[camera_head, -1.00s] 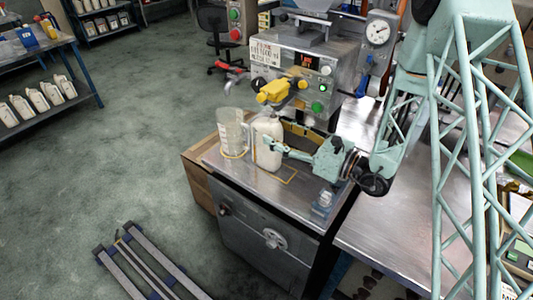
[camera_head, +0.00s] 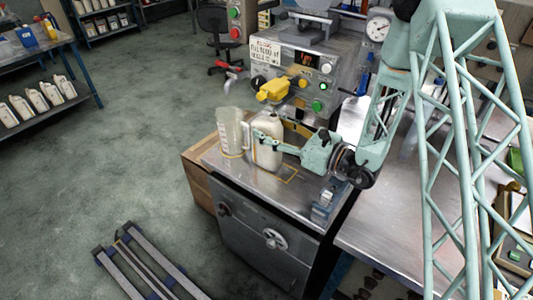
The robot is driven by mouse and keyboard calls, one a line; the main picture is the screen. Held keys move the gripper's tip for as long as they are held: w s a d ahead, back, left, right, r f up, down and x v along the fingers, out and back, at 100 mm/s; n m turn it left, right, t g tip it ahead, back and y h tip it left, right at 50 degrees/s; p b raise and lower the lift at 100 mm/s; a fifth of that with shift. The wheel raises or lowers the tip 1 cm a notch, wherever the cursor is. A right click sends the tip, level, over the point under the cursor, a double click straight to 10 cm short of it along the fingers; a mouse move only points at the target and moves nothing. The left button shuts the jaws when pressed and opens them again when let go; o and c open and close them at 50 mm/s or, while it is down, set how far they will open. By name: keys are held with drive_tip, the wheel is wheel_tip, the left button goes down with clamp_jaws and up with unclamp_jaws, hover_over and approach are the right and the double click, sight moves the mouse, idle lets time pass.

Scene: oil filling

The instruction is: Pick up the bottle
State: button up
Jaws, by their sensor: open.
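The white bottle (camera_head: 268,125) stands on the metal-topped cabinet (camera_head: 275,188), close to the right side of a clear measuring jug (camera_head: 231,128). The jug appears to lean a little to the left. My gripper (camera_head: 276,145) reaches in from the right at about the bottle's middle height. Its jaws are open, with the fingers at the bottle's near and right side. Whether they touch the bottle or enclose it on both sides cannot be told. The bottle's far side is hidden.
A filling machine (camera_head: 305,75) with a yellow nozzle part (camera_head: 272,91) stands just behind. A metal table (camera_head: 385,215) adjoins on the right. A blue-grey frame (camera_head: 150,265) lies on the open floor.

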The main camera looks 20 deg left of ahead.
drive_tip(key=shift+w+a, duration=0.2)
drive_tip(key=shift+a, duration=0.3)
drive_tip(key=shift+c, duration=0.7)
drive_tip(key=c, duration=1.6)
